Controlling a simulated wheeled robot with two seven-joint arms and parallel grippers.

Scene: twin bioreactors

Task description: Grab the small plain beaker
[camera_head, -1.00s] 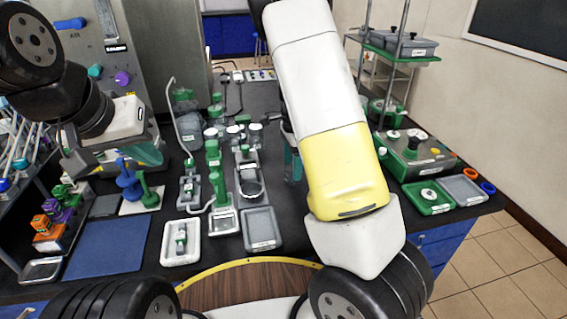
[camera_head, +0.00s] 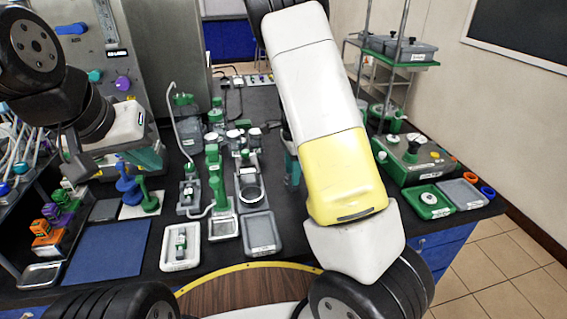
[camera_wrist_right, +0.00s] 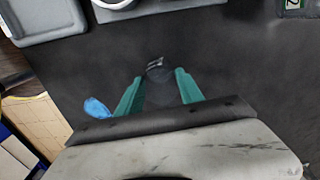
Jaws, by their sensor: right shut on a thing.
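The small plain beaker (camera_wrist_right: 160,84) looks like a dark, see-through vessel in the right wrist view, between the two teal fingers of my right gripper (camera_wrist_right: 160,92). The gripper is shut on it. Its lower part blends into the dark bench top. In the head view my right gripper (camera_head: 292,168) is mostly hidden behind my white and yellow forearm, and the beaker cannot be made out there. My left gripper (camera_head: 143,160) is at the left, below its white wrist; its fingertips are not clear and I see nothing in it.
A grey tray (camera_head: 262,235) and a white tray (camera_head: 167,262) lie at the bench front. A blue mat (camera_head: 108,250) is at the left. A green-grey device (camera_head: 412,162) stands to the right. Dark bench surrounds the right gripper. A blue item (camera_wrist_right: 96,107) shows beside its left finger.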

